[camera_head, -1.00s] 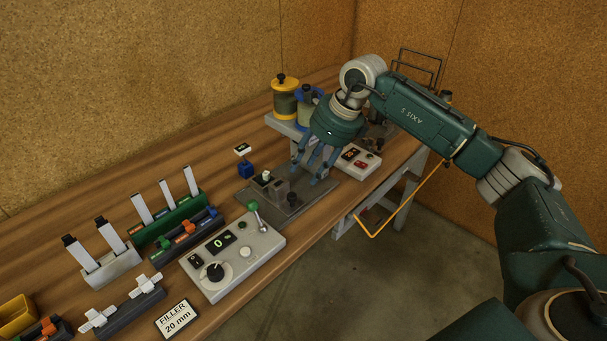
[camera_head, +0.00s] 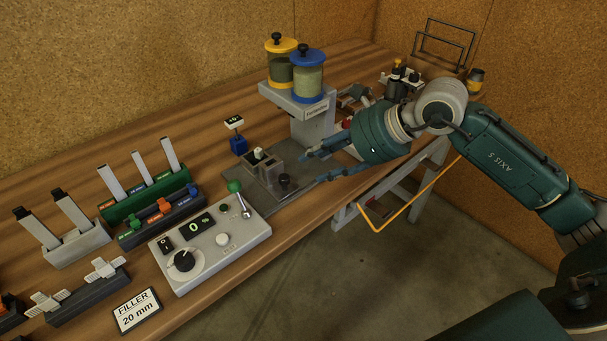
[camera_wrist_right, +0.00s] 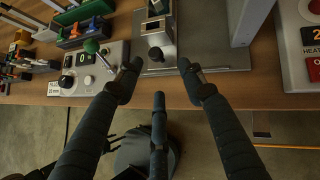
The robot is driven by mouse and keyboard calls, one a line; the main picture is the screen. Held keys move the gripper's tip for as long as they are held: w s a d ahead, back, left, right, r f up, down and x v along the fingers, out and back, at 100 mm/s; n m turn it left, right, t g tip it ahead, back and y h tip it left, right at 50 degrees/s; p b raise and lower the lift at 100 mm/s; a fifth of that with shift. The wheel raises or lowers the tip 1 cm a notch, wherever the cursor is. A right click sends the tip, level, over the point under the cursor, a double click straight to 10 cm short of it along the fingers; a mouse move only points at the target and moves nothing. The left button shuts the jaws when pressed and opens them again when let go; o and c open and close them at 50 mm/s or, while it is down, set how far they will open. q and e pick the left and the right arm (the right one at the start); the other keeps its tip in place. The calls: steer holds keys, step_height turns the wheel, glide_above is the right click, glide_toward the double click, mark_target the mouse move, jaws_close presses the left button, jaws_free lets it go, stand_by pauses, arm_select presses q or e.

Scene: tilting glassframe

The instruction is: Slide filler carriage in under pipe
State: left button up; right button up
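The filler carriage appears to be the grey block (camera_head: 263,168) with a dark knob (camera_head: 284,181) at its front, on a grey base plate (camera_head: 290,200). The block also shows at the top of the right wrist view (camera_wrist_right: 154,28). My right gripper (camera_head: 311,167) is open, its fingers lying nearly level and pointing left toward the knob. In the right wrist view its fingertips (camera_wrist_right: 160,65) are apart on either side of the knob end, with nothing clearly held; I cannot tell contact. No pipe is clearly visible below the hopper stand (camera_head: 312,112). My left gripper is not in view.
Yellow-lidded (camera_head: 281,62) and blue-lidded (camera_head: 309,74) jars stand on the hopper stand behind the carriage. A control box (camera_head: 210,242) with a green-knobbed lever (camera_head: 236,190) is at the left. A red-buttoned heater box (camera_wrist_right: 304,45) is right of the plate.

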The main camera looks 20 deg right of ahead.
mark_target(284, 176)
steer(key=x, duration=0.3)
steer(key=a+x, duration=0.1)
steer(key=x, duration=0.2)
steer(key=shift+s+a, duration=0.1)
steer(key=shift+s, duration=0.05)
steer(key=b+x, duration=0.1)
steer(key=x, duration=0.3)
steer(key=shift+f, duration=0.1)
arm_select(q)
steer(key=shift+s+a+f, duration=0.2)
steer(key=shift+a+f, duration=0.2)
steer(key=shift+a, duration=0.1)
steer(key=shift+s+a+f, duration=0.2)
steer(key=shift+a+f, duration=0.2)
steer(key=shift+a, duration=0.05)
arm_select(e)
steer(key=c, duration=0.9)
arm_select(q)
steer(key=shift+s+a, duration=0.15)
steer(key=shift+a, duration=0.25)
arm_select(e)
steer(key=shift+w, duration=0.2)
jaws_close()
